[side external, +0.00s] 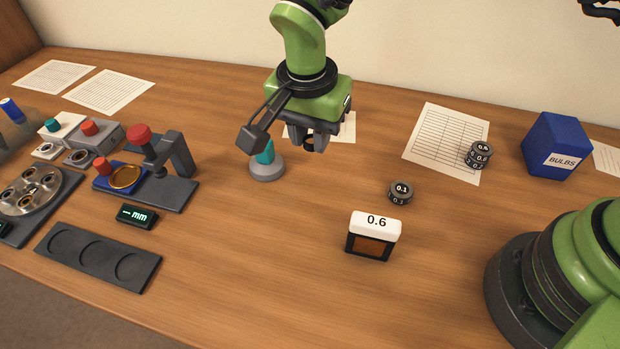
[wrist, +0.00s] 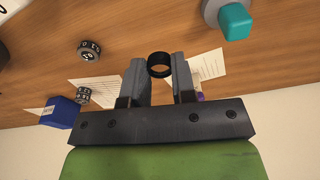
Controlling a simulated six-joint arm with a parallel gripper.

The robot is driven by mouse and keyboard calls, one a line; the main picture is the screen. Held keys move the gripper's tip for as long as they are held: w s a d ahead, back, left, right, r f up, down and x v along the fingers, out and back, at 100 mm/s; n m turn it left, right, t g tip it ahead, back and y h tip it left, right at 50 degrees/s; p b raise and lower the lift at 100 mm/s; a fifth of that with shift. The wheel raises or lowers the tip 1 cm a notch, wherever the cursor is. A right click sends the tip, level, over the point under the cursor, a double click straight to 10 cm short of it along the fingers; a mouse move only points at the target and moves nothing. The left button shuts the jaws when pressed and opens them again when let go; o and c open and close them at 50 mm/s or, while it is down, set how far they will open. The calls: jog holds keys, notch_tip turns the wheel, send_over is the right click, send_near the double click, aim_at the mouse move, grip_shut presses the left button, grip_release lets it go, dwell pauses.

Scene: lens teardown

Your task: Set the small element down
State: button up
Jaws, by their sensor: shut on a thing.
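The small element is a short black ring (wrist: 160,55), seen in the wrist view between my two grey fingers. My gripper (wrist: 158,64) is shut on it. In the side view my gripper (side external: 307,139) hangs over the back middle of the table, and the ring is a dark shape (side external: 308,142) between the fingers. It appears held above the wood, clear of any surface. A dark tray with three round, empty recesses (side external: 150,272) lies at the front left.
A grey puck with a teal knob (side external: 266,171) stands just left of my gripper. Left are a red-knobbed press (side external: 181,157), an mm readout (side external: 137,216) and a lens turret. Right are a 0.6 block (side external: 374,237), black weights (side external: 401,192) and a blue BULBS box (side external: 555,146). Front middle is clear.

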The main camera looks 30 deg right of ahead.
aim_at(319, 178)
jog(key=shift+m, duration=0.4)
jog(key=f, duration=0.3)
jog(key=d+f, duration=0.1)
jog(key=f, duration=0.2)
jog(key=w+d+f, duration=0.1)
jog(key=f, duration=0.3)
jog(key=shift+w+d, duration=0.1)
jog(key=shift+d, duration=0.05)
jog(key=shift+f, duration=0.15)
jog(key=o, duration=0.9)
